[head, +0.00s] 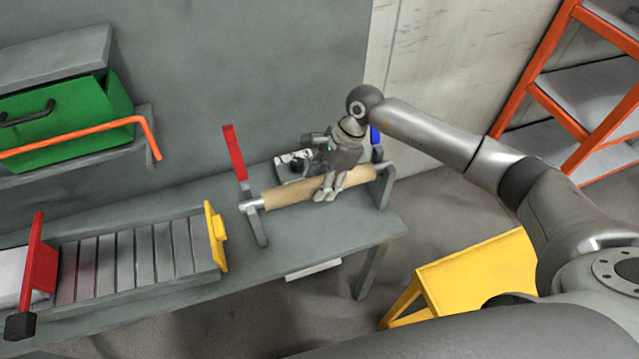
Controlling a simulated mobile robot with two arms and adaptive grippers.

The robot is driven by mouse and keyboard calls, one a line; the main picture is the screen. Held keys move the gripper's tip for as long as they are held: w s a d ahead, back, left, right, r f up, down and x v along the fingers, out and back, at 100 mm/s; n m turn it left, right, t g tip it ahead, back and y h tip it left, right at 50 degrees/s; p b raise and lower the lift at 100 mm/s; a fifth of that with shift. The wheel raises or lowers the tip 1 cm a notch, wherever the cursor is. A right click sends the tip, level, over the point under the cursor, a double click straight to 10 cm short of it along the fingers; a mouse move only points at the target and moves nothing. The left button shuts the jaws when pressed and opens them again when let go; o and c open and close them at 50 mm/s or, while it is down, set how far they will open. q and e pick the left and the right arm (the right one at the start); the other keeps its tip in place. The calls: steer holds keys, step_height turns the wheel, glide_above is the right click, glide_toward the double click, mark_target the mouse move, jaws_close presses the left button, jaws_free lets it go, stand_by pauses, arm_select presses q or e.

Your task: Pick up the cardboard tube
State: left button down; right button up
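The tan cardboard tube (290,191) lies level on a grey metal bar between two upright supports at the right end of the workbench. My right gripper (327,195) reaches down from the right, with its fingertips at the tube right of its middle. The fingers overlap the tube in the picture. I cannot tell whether they grip it or only hover at it. My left gripper is not in view.
A red plate (234,152) rises by the tube's left support, and a blue one (376,136) by the right. The grey workbench (250,275) carries a roller conveyor (135,263) on the left. A yellow stand (475,272) and orange shelving (545,80) are on the right.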

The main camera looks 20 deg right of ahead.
steer(key=c, duration=0.9)
steer(key=shift+w+r, duration=0.1)
steer(key=shift+c, duration=0.3)
steer(key=shift+r, duration=0.1)
